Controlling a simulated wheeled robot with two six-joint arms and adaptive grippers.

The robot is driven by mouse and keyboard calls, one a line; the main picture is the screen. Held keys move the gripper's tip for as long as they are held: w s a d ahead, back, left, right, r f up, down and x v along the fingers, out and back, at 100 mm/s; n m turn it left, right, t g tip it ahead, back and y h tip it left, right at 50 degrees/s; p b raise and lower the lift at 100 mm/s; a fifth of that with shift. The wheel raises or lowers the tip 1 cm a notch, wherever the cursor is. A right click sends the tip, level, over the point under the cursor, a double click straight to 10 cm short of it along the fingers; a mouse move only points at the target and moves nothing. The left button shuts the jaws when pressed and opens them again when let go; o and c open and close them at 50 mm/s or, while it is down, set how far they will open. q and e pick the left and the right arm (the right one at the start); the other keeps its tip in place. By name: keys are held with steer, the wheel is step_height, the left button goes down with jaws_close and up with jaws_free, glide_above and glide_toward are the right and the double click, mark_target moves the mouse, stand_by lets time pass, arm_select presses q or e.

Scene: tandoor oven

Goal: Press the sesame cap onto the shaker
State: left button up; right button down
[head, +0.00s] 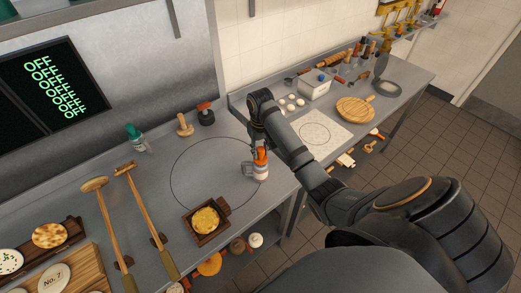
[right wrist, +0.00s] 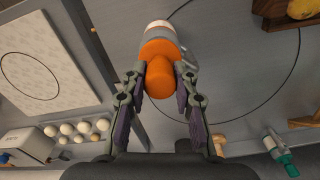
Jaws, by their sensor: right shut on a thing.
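The orange sesame cap (head: 261,156) stands at the top end of the pale shaker (head: 261,174), inside the right part of a circle drawn on the steel counter. In the right wrist view the cap (right wrist: 160,62) is between the fingers of my right gripper (right wrist: 160,80), and the grey and white shaker (right wrist: 158,32) shows just beyond it. The right gripper is shut on the cap. Cap and shaker look in line and touching; I cannot tell how far the cap is seated. My left gripper is not in view.
A wooden box with a yellow round (head: 206,220) stands left of the shaker. A green-topped bottle (head: 136,137) and wooden stamps (head: 184,125) stand behind. A white board (head: 318,133) lies beyond my right arm. The circle's middle is clear.

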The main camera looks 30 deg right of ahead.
steer(key=shift+f+b, duration=0.35)
steer(key=shift+f, duration=0.75)
steer(key=c, duration=1)
jaws_free()
steer(key=shift+o, duration=0.2)
